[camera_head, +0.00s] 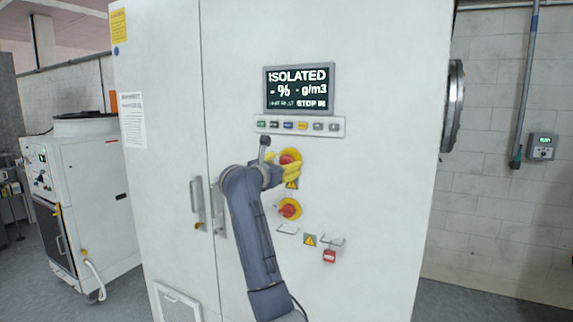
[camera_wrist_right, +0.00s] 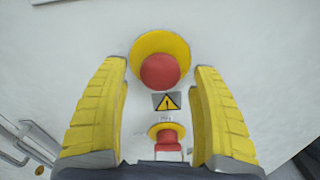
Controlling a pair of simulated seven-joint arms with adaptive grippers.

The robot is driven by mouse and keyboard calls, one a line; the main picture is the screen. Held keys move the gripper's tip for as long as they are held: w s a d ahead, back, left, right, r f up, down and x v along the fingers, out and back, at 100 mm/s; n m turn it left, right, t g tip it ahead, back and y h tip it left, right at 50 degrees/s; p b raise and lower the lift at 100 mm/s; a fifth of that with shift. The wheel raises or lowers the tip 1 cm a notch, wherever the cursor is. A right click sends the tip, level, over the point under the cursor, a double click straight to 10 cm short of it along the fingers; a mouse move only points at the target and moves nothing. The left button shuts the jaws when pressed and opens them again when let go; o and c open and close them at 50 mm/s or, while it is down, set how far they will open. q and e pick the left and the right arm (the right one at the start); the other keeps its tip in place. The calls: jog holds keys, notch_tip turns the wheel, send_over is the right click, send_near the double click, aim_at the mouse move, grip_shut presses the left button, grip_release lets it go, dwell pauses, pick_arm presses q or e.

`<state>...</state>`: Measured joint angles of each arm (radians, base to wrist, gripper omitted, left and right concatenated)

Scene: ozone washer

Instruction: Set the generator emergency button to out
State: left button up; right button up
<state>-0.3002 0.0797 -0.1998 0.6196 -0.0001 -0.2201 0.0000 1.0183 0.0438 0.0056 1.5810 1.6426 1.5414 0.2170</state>
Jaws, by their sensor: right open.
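The emergency button is a red mushroom head on a yellow round collar on the white cabinet front. It shows in the head view (camera_head: 287,158), partly covered by my right gripper (camera_head: 291,172), and fully in the wrist view (camera_wrist_right: 160,71). In the wrist view my right gripper's (camera_wrist_right: 161,68) two yellow fingers are spread wide, one on each side of the button, with a gap on both sides. Contact is not visible. The cabinet display (camera_head: 299,89) reads "ISOLATED" and "STOP IN". My left gripper is not in view.
A button strip (camera_head: 300,126) runs above. Door handles (camera_head: 197,203) stick out left of my arm.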

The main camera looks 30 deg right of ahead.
jog(key=shift+x, duration=0.95)
jog(key=shift+c, duration=0.3)
grip_shut()
